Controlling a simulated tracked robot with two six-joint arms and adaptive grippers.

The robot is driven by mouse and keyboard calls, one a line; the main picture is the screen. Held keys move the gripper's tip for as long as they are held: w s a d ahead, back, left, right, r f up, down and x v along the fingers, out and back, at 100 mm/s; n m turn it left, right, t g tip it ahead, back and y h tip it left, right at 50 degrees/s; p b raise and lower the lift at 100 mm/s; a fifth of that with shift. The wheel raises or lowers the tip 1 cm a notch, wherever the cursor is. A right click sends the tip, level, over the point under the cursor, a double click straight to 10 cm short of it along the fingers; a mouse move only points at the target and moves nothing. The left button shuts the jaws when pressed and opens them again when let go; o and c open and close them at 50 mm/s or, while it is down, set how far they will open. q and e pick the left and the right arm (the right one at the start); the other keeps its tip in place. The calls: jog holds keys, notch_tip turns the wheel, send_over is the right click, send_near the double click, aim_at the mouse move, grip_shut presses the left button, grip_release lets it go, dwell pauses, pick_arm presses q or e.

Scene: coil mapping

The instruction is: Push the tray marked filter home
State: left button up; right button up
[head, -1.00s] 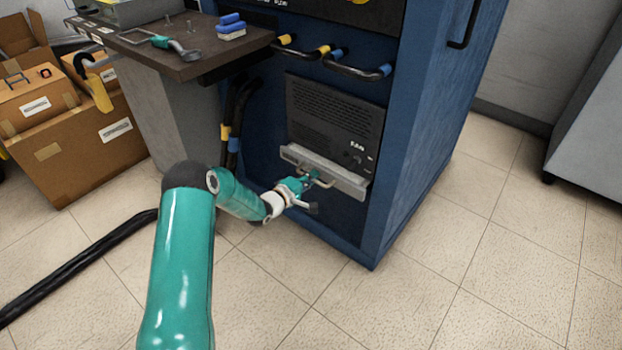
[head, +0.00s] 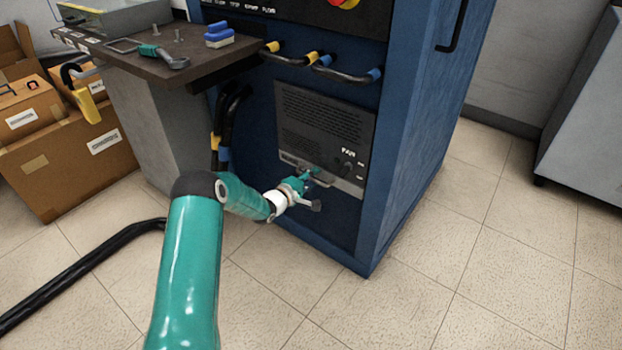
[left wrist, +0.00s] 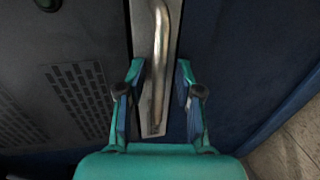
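The tray front is a narrow light-grey strip (head: 347,186) low on the blue cabinet, below a dark panel. It looks close to flush with the cabinet face. I cannot read a filter mark on it. Its metal bar handle (left wrist: 160,50) runs up the middle of the left wrist view. My left gripper (head: 308,177) is at the tray front. In the left wrist view my left gripper (left wrist: 159,72) has its fingers apart, one on each side of the handle, with gaps showing. Part of the tray front is hidden behind the gripper. My right gripper is not in view.
The blue cabinet (head: 415,140) has a dark vented panel (head: 320,120) and hoses (head: 345,75) above the tray. A side bench (head: 200,60) holds a wrench and blue blocks. Cardboard boxes (head: 75,165) stand at left. A black cable lies on the floor. Floor at right is clear.

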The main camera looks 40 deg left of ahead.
pick_arm(q)
jog(key=v, duration=1.2)
dwell(0.5)
